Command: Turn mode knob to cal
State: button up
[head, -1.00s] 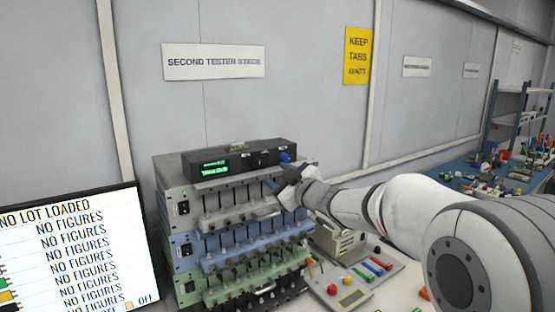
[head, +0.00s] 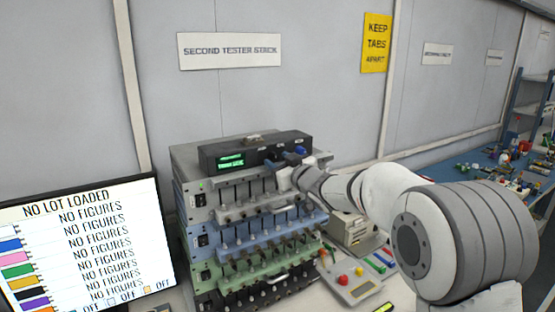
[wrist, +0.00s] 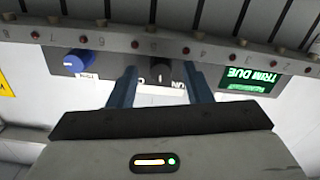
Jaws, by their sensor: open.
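A black control box (head: 257,148) with a green-lit display (head: 231,161) sits on top of the tester stack. My gripper (head: 284,163) is at the right part of its front. In the upside-down wrist view, a dark knob (wrist: 164,73) stands between the two blue-grey fingers of my gripper (wrist: 160,77). The fingers are apart, one on each side of it; I cannot tell whether they touch it. White labels lie beside this knob, partly hidden and not fully readable. A blue knob (wrist: 79,62) is to the left, outside the fingers. The display (wrist: 250,83) reads TRIM DUE.
A tester rack with several switch rows (head: 262,216) stands under the box; its top row edge (wrist: 150,43) runs close to the fingers. A monitor (head: 80,245) is at left. A button panel (head: 355,280) lies below my arm. A cluttered blue bench is at far right.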

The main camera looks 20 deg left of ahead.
jog(key=shift+c, duration=0.3)
jog(key=c, duration=0.9)
jog(key=shift+s+a, duration=0.1)
grip_shut()
grip_release()
jog(key=shift+r+m+p, duration=0.15)
jog(key=shift+m+p, duration=1.25)
jog(key=shift+m, duration=0.9)
jog(key=shift+m+p, duration=0.85)
jog(key=shift+m, duration=1.05)
